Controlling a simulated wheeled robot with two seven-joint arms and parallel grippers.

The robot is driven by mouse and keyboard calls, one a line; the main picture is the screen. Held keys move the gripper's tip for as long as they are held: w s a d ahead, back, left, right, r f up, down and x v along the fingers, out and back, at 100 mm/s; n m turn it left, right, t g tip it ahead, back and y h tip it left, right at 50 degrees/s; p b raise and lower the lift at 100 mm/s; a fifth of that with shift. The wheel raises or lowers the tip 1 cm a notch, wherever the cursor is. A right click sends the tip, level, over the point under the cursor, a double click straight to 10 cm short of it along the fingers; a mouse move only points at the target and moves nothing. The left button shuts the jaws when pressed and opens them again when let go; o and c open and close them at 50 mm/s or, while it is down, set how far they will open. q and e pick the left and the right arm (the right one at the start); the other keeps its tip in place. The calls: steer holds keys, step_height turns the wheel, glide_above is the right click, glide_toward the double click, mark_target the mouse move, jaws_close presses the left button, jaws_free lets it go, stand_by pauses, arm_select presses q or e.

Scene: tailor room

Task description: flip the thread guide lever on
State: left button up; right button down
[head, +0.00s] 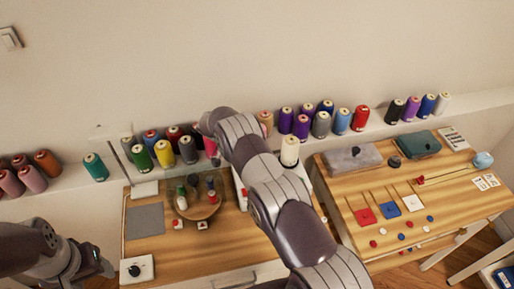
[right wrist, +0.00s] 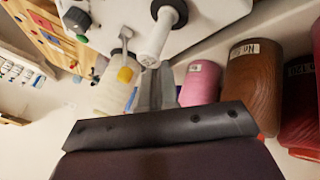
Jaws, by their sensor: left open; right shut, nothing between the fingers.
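The white machine (right wrist: 215,22) fills the top of the right wrist view. On it are a white post on a black round base (right wrist: 168,22) and a small pale lever-like part (right wrist: 126,38); I cannot tell which is the thread guide lever. My right gripper (right wrist: 155,88) is shut and empty, its fingers pointing toward the machine just below these parts; contact cannot be told. In the head view my right arm covers most of the machine and hides the gripper. My left gripper (head: 98,264) is open and empty at the lower left, away from the machine.
The wooden table (head: 150,240) carries a round wooden stand (head: 205,211) with small spools. Several thread cones line the wall ledge (head: 70,181). A pink spool (right wrist: 201,82) and a brown spool (right wrist: 251,85) are close to my right gripper. Another wooden table (head: 440,195) stands at right.

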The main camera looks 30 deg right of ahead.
steer(key=shift+s+d+r+p, duration=0.25)
steer(key=shift+s+d, duration=0.2)
steer(key=shift+s, duration=0.05)
steer(key=shift+s+d+r+p, duration=0.2)
steer(key=shift+s+d, duration=0.2)
steer(key=shift+s, duration=0.05)
arm_select(q)
step_height(320, 180, up, 2)
steer(key=shift+r, duration=0.1)
arm_select(e)
steer(key=shift+f, duration=0.1)
arm_select(q)
steer(key=shift+s, duration=0.2)
arm_select(e)
steer(key=shift+s+a+r+t, duration=0.1)
steer(key=shift+s+r+t, duration=0.1)
steer(key=shift+t, duration=0.1)
arm_select(q)
steer(key=shift+s, duration=0.35)
arm_select(e)
steer(key=shift+s, duration=0.1)
